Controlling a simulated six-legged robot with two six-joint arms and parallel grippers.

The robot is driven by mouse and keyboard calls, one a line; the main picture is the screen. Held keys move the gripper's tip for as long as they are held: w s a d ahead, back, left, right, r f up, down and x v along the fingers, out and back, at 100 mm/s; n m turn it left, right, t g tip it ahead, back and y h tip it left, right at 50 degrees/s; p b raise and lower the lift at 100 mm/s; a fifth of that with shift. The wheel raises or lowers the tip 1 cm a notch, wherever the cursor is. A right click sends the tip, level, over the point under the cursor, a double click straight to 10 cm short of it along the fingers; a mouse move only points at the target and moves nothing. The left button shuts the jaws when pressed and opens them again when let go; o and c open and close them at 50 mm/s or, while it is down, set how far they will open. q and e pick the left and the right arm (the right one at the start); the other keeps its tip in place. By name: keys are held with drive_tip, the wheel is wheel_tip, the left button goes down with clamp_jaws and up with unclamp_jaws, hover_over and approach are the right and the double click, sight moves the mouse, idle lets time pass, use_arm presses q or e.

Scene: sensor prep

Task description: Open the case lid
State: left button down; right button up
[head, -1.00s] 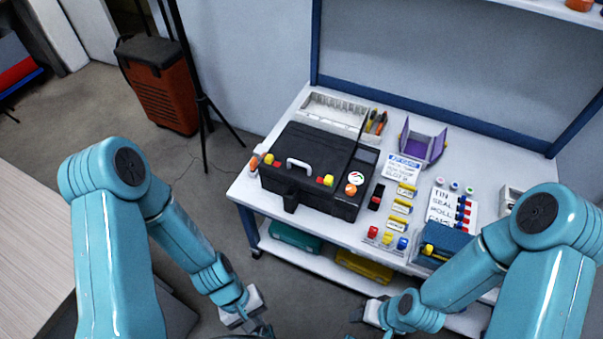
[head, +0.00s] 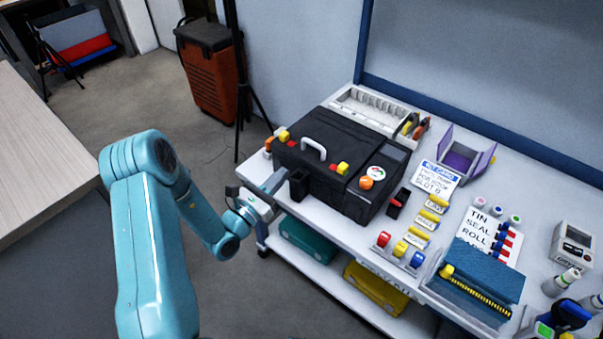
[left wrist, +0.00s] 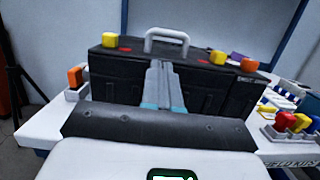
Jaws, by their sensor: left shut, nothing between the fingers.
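The black case (head: 335,126) stands on the white bench with its lid down. A white handle (head: 314,147) is on its top near the front edge, with yellow and red pieces beside it. My left gripper (head: 274,184) is in front of the case's front left side, near a black block (head: 299,185) on the front. In the left wrist view, its fingers (left wrist: 162,82) are together and empty, pointing at the case front (left wrist: 115,78) below the handle (left wrist: 167,36). I cannot tell whether they touch the case. My right gripper is not in view.
An orange block (left wrist: 75,77) is by the case's left side. To the right are a printed card (head: 436,178), colored blocks, a purple open holder (head: 465,160) and a blue box (head: 484,268). A tripod and red-brown case (head: 214,75) stand behind on the floor.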

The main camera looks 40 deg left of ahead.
sight(296, 158)
use_arm(q)
drive_tip(key=x, duration=0.7)
drive_tip(key=shift+w+a+r, duration=0.1)
drive_tip(key=shift+w+r, duration=0.15)
drive_tip(key=shift+w, duration=0.55)
